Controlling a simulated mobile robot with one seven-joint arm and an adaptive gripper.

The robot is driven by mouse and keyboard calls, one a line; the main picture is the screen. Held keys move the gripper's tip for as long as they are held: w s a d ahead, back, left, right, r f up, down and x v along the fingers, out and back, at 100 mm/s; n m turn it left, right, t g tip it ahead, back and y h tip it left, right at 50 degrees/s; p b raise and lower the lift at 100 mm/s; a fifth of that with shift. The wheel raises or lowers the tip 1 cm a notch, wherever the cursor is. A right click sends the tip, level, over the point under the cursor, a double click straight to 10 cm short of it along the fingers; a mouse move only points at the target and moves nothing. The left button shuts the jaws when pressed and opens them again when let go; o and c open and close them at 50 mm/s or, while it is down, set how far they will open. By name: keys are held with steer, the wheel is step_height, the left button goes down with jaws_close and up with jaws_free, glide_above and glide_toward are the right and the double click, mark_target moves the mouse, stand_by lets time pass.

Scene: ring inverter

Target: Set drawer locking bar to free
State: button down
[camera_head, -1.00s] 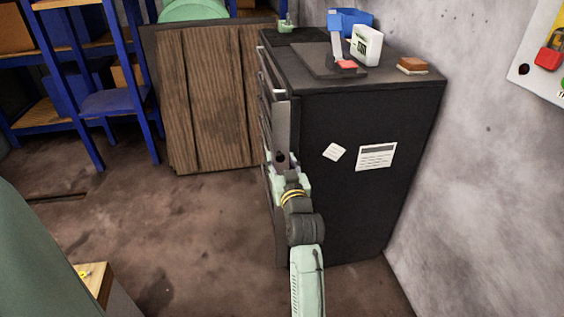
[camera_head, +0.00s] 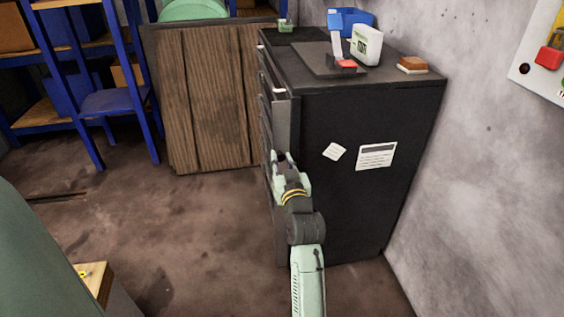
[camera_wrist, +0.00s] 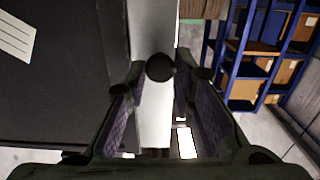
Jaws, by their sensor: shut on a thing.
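The locking bar (camera_head: 282,124) is a grey metal strip standing upright along the front edge of the black drawer cabinet (camera_head: 345,205). In the wrist view the bar (camera_wrist: 152,25) runs from top to bottom through the middle. A round black knob (camera_wrist: 160,67) on it sits between my fingertips. My gripper (camera_head: 283,157) is at the lower part of the bar, with its fingers on both sides of the knob and shut on it. It also shows in the wrist view (camera_wrist: 160,72). The fingers hide the knob in the head view.
A wooden cabinet (camera_head: 205,100) stands behind, and blue shelving (camera_head: 118,103) with boxes is at the back left. A grey wall (camera_head: 480,180) closes off the right. Small items, including a white box (camera_head: 366,45), stand on the cabinet top. The floor to the left is mostly clear.

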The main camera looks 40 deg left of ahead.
steer(key=shift+d+f, duration=0.1)
steer(key=shift+f, duration=0.05)
steer(key=w+d+n+g+y+b, duration=0.1)
steer(key=n+g+b, duration=0.1)
steer(key=g+b, duration=0.2)
steer(key=w+d+n+g+y+b, duration=0.1)
steer(key=n+g+b, duration=0.2)
steer(key=b, duration=0.2)
steer(key=d+n+g+y+b, duration=0.1)
steer(key=n+g+y+b, duration=0.1)
steer(key=n+g+b, duration=0.1)
steer(key=shift+w+g+b, duration=0.4)
steer(key=shift+g+b, duration=0.4)
steer(key=shift+b, duration=0.1)
steer(key=shift+w+d+n+g+b, duration=0.1)
steer(key=shift+w+n+g+b, duration=0.25)
steer(key=shift+n+g, duration=0.5)
steer(key=shift+w+d+n+g+b, duration=0.15)
steer(key=shift+n+g+b, duration=0.3)
steer(key=shift+g, duration=0.7)
steer(key=shift+w+r, duration=0.15)
steer(key=shift+r, duration=0.05)
steer(key=c, duration=1.4)
jaws_free()
steer(key=shift+a, duration=0.1)
